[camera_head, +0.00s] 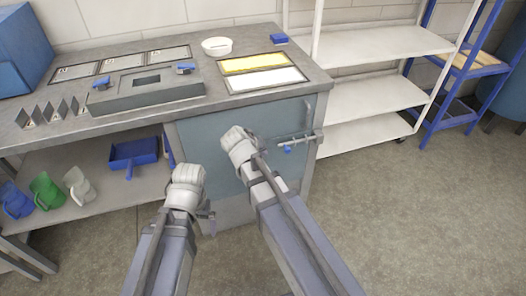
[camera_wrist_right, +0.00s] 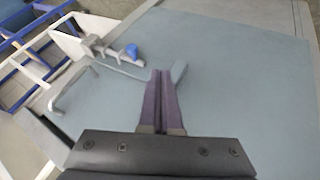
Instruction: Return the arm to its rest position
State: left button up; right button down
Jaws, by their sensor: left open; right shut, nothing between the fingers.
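My left arm rises from the bottom, and its gripper (camera_head: 208,222) is at the front of the cabinet, open and partly hidden by its own wrist. My right arm (camera_head: 290,220) reaches up in front of the blue-grey cabinet door (camera_head: 215,125). In the right wrist view, the right gripper (camera_wrist_right: 160,74) has its two dark fingers shut together with nothing between them. They point over the cabinet door (camera_wrist_right: 230,70). In the head view, the right fingers are mostly hidden behind the wrist.
The door has a grey handle (camera_head: 308,114) and a latch with a blue knob (camera_head: 287,149), both close right of my right wrist. A workbench (camera_head: 130,60) with trays stands behind. Jugs (camera_head: 47,190) and a blue dustpan (camera_head: 134,153) sit below. White shelves (camera_head: 375,95) stand right; the right floor is clear.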

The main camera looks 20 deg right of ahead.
jog(key=shift+r, duration=0.1)
jog(key=s+a+r+n+g+y+p, duration=0.2)
jog(key=s+a+r+p, duration=0.4)
jog(key=s+r+p, duration=0.3)
jog(key=s+a+r+n+g+y+p, duration=0.2)
jog(key=s+a+r+p, duration=0.5)
jog(key=p, duration=0.7)
jog(key=s+r+g, duration=0.1)
jog(key=s+r, duration=0.1)
jog(key=s, duration=0.1)
jog(key=shift+s+r+g, duration=0.15)
jog(key=shift+g, duration=0.15)
